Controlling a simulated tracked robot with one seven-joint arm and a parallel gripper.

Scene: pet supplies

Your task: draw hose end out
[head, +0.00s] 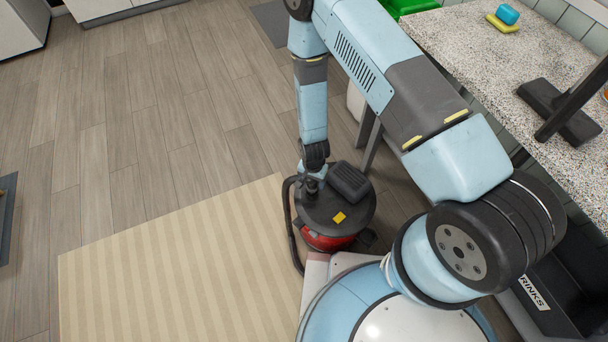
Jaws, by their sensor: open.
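A canister vacuum with a red body (326,240) and a black lid (330,212) stands on the floor in the head view. Its black hose (290,222) loops down the left side of the canister. The upper end of the hose bends in toward the lid, close under my gripper (311,181). My gripper points down at the left rear of the lid and is open. The fingers are small and dark against the lid, so I cannot tell whether they touch the hose end or stand around it.
A striped beige rug (180,270) lies left of the vacuum, with clear wood floor (150,120) beyond. A speckled counter (480,60) runs along the right, holding a black stand (560,113) and blue and yellow sponges (506,16). A black crate (565,290) is at lower right.

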